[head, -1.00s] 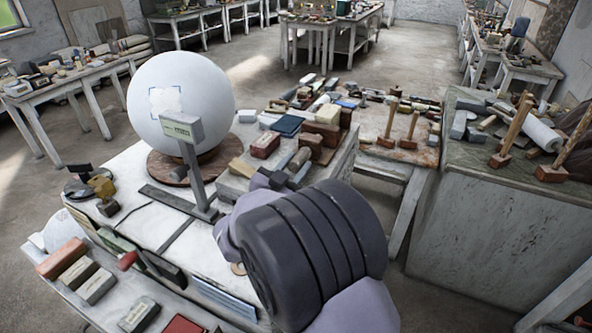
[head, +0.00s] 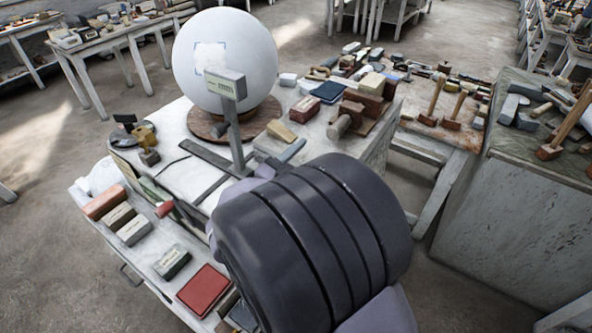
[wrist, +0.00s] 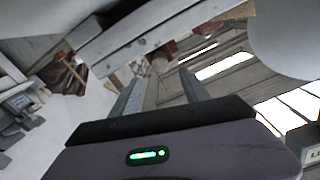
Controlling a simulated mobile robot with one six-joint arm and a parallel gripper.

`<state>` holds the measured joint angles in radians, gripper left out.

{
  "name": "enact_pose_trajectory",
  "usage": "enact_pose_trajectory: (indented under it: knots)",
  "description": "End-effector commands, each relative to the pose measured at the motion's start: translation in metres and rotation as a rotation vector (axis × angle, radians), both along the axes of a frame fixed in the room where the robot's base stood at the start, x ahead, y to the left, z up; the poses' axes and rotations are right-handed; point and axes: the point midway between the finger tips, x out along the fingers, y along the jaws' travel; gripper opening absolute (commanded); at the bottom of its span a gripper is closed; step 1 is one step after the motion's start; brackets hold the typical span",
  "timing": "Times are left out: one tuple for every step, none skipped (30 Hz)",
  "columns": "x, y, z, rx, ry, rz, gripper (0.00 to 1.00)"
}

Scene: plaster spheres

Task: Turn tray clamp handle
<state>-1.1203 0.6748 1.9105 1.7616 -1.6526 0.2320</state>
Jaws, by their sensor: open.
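A small red handle (head: 165,209) sticks out at the front side of the white table, above the lower shelf. It looks like the clamp handle, but I cannot be sure. A tray is not clearly told apart in the head view. My gripper (wrist: 160,88) is open in the wrist view, its two grey fingers apart with nothing between them. In the head view my own dark arm link hides the gripper and part of the table's front. The red handle is not recognisable in the wrist view.
A large white sphere (head: 224,60) rests on a round brown base (head: 207,128), behind a post with a grey box (head: 227,84). The front shelf holds several blocks and a red box (head: 204,290). Mallets (head: 458,105) stand on the right bench. Open floor lies at left.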

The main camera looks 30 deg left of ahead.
Motion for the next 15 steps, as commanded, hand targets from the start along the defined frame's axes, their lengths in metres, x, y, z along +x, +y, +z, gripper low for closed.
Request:
enact_pose_trajectory:
  knots:
    - [-0.015,0.003,0.0,-0.002,0.0,0.005,0.54]
    - [-0.024,0.003,0.0,-0.001,0.001,0.004,0.54]
    - [-0.034,0.004,0.0,-0.001,0.0,0.004,0.54]
    - [-0.04,0.005,0.0,-0.001,0.0,0.004,0.54]
    - [-0.046,0.005,0.0,-0.001,0.0,0.003,0.54]
    - [-0.053,0.006,0.0,0.0,-0.001,0.003,0.54]
    - [-0.057,0.006,0.0,0.0,0.0,0.002,0.54]
    - [-0.06,0.006,0.0,0.001,0.001,0.001,0.54]
    - [-0.063,0.006,0.001,0.0,0.0,0.001,0.54]
    - [-0.065,0.006,0.0,0.0,0.0,0.0,0.54]
    - [-0.066,0.006,0.0,0.0,0.0,0.0,0.54]
    - [-0.067,0.006,0.001,0.0,0.0,0.0,0.54]
    - [-0.067,0.006,0.001,0.0,0.0,0.0,0.54]
    - [-0.067,0.006,0.0,0.0,0.0,0.0,0.54]
    - [-0.067,0.006,0.0,0.0,0.0,-0.001,0.54]
